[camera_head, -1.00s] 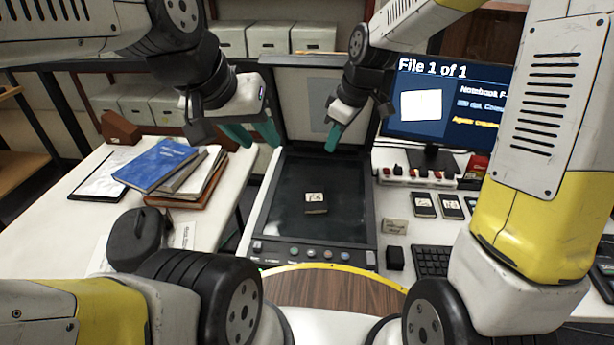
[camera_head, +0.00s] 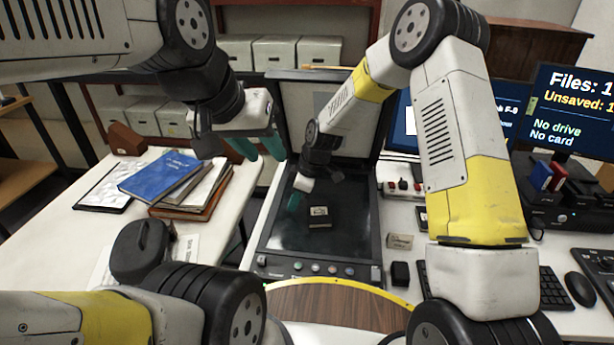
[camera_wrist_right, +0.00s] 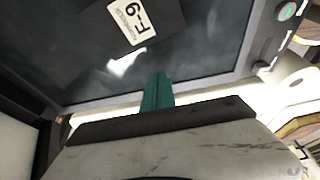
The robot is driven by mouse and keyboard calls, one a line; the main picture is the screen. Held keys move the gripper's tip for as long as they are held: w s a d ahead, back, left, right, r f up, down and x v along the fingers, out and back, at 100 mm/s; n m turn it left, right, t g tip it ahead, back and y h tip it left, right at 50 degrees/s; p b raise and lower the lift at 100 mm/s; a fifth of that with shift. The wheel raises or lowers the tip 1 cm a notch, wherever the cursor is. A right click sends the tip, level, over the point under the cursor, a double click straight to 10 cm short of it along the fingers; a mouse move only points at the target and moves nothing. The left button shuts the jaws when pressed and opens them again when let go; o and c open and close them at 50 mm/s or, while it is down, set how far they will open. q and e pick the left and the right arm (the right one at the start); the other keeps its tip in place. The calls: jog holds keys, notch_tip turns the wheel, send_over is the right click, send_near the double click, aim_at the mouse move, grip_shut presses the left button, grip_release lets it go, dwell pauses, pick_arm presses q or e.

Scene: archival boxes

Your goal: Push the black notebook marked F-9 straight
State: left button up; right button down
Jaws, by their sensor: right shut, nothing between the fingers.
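The small black notebook (camera_head: 320,224) lies on the dark scanner glass (camera_head: 345,237), its pale label upward. In the right wrist view the label (camera_wrist_right: 132,18) reads F-9, and the notebook sits tilted in that picture. My right gripper (camera_head: 294,202) is shut and empty, low over the glass just left of the notebook. Its teal fingertips (camera_wrist_right: 157,92) show together in the wrist view, apart from the label; whether they touch the glass I cannot tell. My left gripper (camera_head: 259,149) is open and empty, in the air left of the scanner's raised lid (camera_head: 290,105).
Blue and brown books (camera_head: 160,172) are piled on the left table. A row of buttons (camera_head: 322,268) lines the scanner's front edge. A small tan card (camera_head: 400,241), a black block (camera_head: 400,273) and a keyboard (camera_head: 548,290) are to the right. The glass around the notebook is otherwise clear.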

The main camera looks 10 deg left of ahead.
aim_at(319, 213)
jog(key=shift+x, duration=1.05)
jog(key=d, duration=0.3)
jog(key=shift+d+r, duration=0.25)
jog(key=shift+d, duration=0.35)
